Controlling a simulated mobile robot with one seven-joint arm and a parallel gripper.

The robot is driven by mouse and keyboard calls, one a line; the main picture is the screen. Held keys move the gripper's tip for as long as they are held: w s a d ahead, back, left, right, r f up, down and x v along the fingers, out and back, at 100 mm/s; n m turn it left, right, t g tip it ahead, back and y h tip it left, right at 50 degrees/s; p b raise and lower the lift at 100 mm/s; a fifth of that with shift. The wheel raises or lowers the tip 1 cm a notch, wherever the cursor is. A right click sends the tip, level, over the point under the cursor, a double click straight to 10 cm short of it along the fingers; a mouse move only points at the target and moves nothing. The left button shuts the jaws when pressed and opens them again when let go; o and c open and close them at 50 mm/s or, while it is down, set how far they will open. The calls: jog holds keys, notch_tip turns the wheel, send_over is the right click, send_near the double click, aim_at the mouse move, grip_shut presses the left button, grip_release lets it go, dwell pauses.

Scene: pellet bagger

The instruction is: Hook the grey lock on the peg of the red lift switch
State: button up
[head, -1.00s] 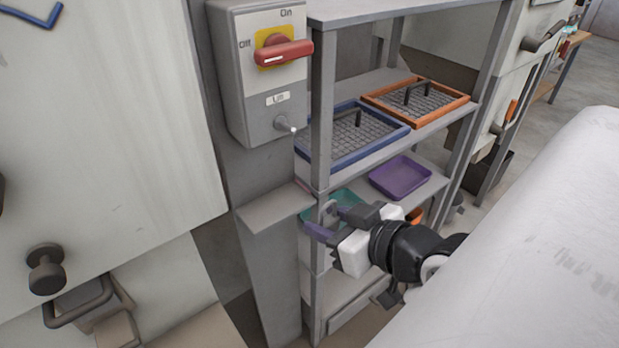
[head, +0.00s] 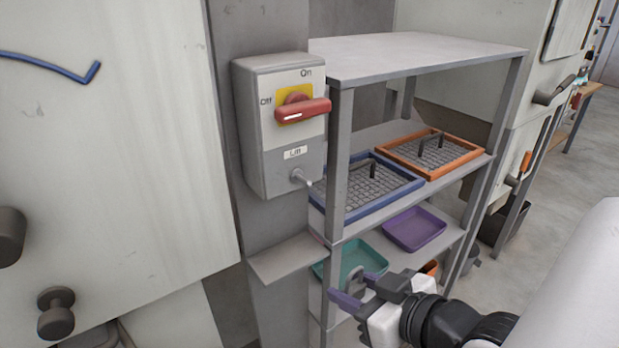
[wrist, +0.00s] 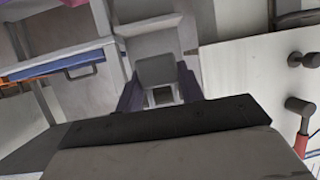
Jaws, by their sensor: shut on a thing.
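The red lift switch (head: 302,110) is a red handle on a yellow plate, on a grey box (head: 280,150) with Off and On marks. The handle lies level, pointing right. The peg (head: 301,178) sticks out of the box's lower front and looks bare. My gripper (head: 358,288), with purple fingers, is below and right of the peg, well apart from it. It is shut on the grey lock (head: 356,278), which is small and partly hidden in the head view. In the wrist view the lock (wrist: 157,71) sits between the fingers as a grey block.
A grey shelf rack (head: 340,180) stands right of the switch box. It holds a blue-framed tray (head: 350,217), an orange-framed tray (head: 400,146), a purple tray (head: 440,228) and a teal tray (head: 335,265). A small grey ledge (head: 285,262) juts out below the box.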

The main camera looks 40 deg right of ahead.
jog(key=w+r+n+y, duration=0.2)
jog(key=w+r, duration=0.2)
jog(key=r, duration=0.6)
jog(key=w+d+b, duration=0.1)
jog(key=w, duration=0.7)
jog(key=shift+w+f+b, duration=0.3)
jog(key=shift+f+b, duration=0.05)
jog(key=shift+w+f, duration=0.1)
jog(key=shift+w, duration=0.05)
dwell(0.9)
jog(key=o, duration=0.9)
jog(key=shift+o, duration=0.8)
jog(key=shift+s+d+b, duration=0.15)
jog(key=shift+s+b, duration=0.15)
jog(key=shift+s, duration=0.1)
jog(key=b+v, duration=0.2)
jog(key=v, duration=1.2)
jog(key=shift+r, duration=0.3)
jog(key=shift+w, duration=0.15)
jog(key=shift+d, duration=0.1)
